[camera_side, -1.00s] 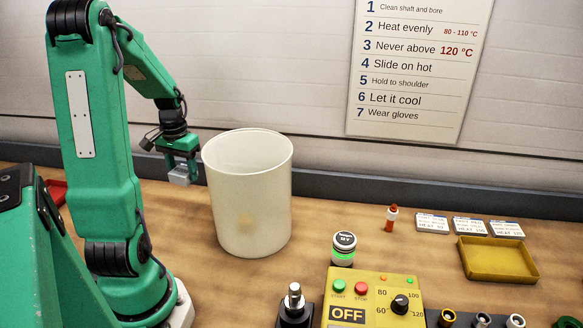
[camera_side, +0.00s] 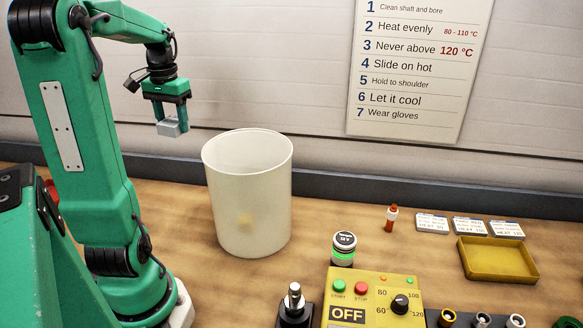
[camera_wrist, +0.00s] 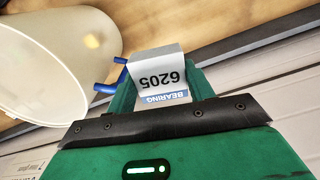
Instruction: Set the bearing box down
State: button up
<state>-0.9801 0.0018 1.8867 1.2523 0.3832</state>
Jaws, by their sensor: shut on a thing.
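The bearing box (camera_wrist: 163,78) is a small white and grey box marked "BEARING 6205" in the wrist view. It also shows in the side view (camera_side: 172,128) as a pale block. My gripper (camera_side: 168,118) is shut on the box and holds it in the air, to the left of and slightly higher than the rim of the white bin. In the wrist view my gripper (camera_wrist: 160,95) has a green finger on each side of the box.
A tall white bin (camera_side: 247,205) stands on the wooden bench right of my gripper. Several bearing cards, a yellow tray (camera_side: 497,275), a red-orange tube (camera_side: 391,218) and a yellow heater box (camera_side: 373,300) stand further right.

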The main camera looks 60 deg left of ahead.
aim_at(176, 120)
jog(key=r, duration=0.2)
jog(key=w+r, duration=0.1)
jog(key=r, duration=0.1)
jog(key=shift+d, duration=0.15)
jog(key=w+d+m, duration=1.2)
jog(key=w+d, duration=0.8)
jog(key=w, duration=0.5)
jog(key=w+d+m, duration=0.4)
jog(key=d, duration=0.9)
jog(key=shift+s+a+f, duration=0.1)
jog(key=shift+a+f, duration=0.1)
jog(key=shift+f, duration=6.85)
jog(key=shift+s+a+f, duration=0.1)
jog(key=shift+a+f, duration=0.05)
jog(key=shift+f, duration=6.9)
jog(key=shift+f, duration=0.15)
jog(key=o, duration=1)
